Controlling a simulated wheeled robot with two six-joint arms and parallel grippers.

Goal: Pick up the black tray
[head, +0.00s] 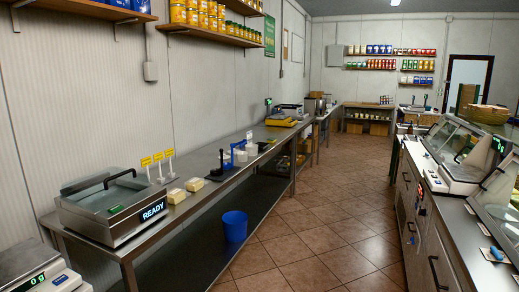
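I cannot make out a black tray for certain. A small black item (218,176) with a flat base and an upright part stands on the long steel counter (195,203) at the left; it is too small to tell whether it is a tray. Neither of my grippers is in view.
A machine reading READY (105,207), butter-like blocks (194,184) and yellow signs (158,157) are on the counter. A blue bucket (235,226) is beneath. Glass-topped cases (462,150) line the right. The tiled aisle (325,205) between is clear.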

